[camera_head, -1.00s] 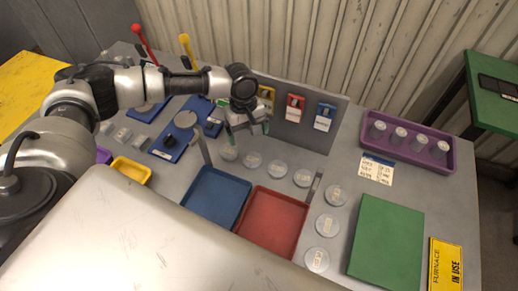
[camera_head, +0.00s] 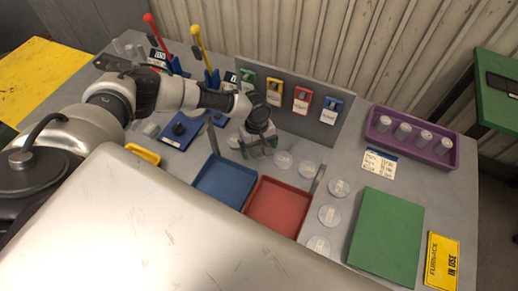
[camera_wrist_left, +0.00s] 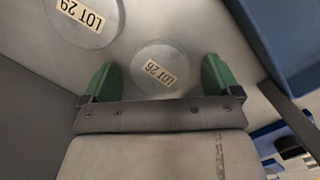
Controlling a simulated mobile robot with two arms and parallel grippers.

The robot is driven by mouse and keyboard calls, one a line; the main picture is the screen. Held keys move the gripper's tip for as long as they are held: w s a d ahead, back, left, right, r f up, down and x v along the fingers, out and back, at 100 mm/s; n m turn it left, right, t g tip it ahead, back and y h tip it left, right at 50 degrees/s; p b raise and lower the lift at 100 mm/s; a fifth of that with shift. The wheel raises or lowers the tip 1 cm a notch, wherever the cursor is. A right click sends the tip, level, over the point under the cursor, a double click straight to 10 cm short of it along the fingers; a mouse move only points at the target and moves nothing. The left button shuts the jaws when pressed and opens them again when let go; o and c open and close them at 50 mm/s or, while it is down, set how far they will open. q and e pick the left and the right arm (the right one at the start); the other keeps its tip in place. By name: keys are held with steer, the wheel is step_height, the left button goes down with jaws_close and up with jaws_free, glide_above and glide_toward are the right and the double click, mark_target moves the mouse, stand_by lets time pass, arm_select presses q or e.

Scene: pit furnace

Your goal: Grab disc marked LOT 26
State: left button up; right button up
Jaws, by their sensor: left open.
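The disc marked LOT 26 (camera_wrist_left: 153,68) is a clear round disc with a cream label, lying flat on the grey bench in the left wrist view. My left gripper (camera_wrist_left: 158,66) is open, with one green finger on each side of this disc in that view. Whether the fingers are at disc height, I cannot tell. In the head view my left gripper (camera_head: 258,150) is over the row of discs behind the trays and hides part of that row, so the LOT 26 disc cannot be picked out there. My right gripper is not in view.
A disc marked LOT 29 (camera_wrist_left: 84,20) lies close by. More discs (camera_head: 283,160) stand to the right. A blue tray (camera_head: 222,186) and red tray (camera_head: 277,208) are in front, a grey panel with coloured holders (camera_head: 340,132) behind. A purple tray (camera_head: 447,153) and green mat (camera_head: 386,236) are at right.

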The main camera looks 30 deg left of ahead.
arm_select(q)
steer(key=c, duration=1.2)
steer(key=shift+c, duration=0.2)
steer(key=shift+r, duration=0.2)
